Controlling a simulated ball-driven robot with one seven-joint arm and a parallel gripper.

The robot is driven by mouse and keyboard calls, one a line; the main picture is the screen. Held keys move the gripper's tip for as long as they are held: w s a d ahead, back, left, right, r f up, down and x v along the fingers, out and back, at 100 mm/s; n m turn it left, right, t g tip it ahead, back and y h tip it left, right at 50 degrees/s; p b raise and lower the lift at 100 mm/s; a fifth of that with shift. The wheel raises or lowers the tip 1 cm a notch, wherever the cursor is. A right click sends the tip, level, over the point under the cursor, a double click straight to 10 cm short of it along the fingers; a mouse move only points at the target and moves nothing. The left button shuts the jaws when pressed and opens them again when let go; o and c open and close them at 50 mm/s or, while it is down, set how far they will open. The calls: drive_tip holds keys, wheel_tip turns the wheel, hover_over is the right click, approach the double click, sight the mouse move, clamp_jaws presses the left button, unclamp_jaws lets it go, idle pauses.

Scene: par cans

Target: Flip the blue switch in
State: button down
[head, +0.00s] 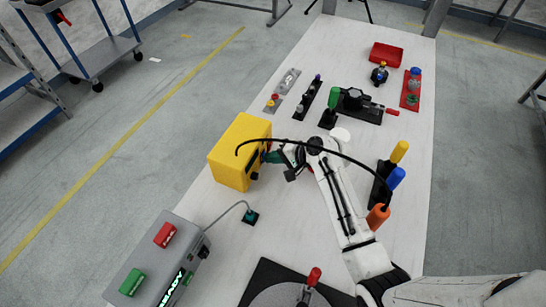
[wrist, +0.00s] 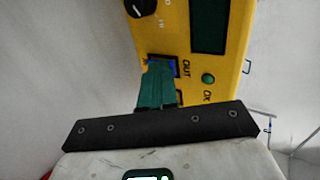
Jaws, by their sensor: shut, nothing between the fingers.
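The yellow box (head: 232,150) stands upright near the left edge of the table in the head view. In the wrist view its front panel (wrist: 222,73) fills the upper middle. The blue switch (wrist: 171,66) is beside the label OUT, partly hidden behind my fingers. My gripper (wrist: 157,68) is shut and empty, its teal fingertips over the switch. I cannot tell whether they touch it. In the head view my gripper (head: 272,156) is close against the right face of the box, and the switch is mostly hidden there.
The panel also has a black knob (wrist: 140,6), a dark screen (wrist: 209,25) and a green button (wrist: 208,78). A grey box with red and green buttons (head: 150,262) is nearer. Coloured handles (head: 396,177) stand right of my arm. Several fixtures, including a green-handled one (head: 333,98), are behind.

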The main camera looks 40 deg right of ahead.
drive_tip(key=shift+s, duration=0.1)
drive_tip(key=v, duration=1)
drive_tip(key=shift+s+d+r+b, duration=0.2)
drive_tip(key=shift+r+b, duration=0.05)
drive_tip(key=shift+b, duration=0.1)
drive_tip(key=shift+s+d+f+g+h+p, duration=0.15)
drive_tip(key=shift+s+d+g+h, duration=0.1)
drive_tip(key=shift+s+g, duration=0.3)
drive_tip(key=shift+s+d+r+g+h+p, duration=0.15)
drive_tip(key=shift+s+d+g, duration=0.1)
drive_tip(key=shift+s+g, duration=0.25)
drive_tip(key=shift+f, duration=0.1)
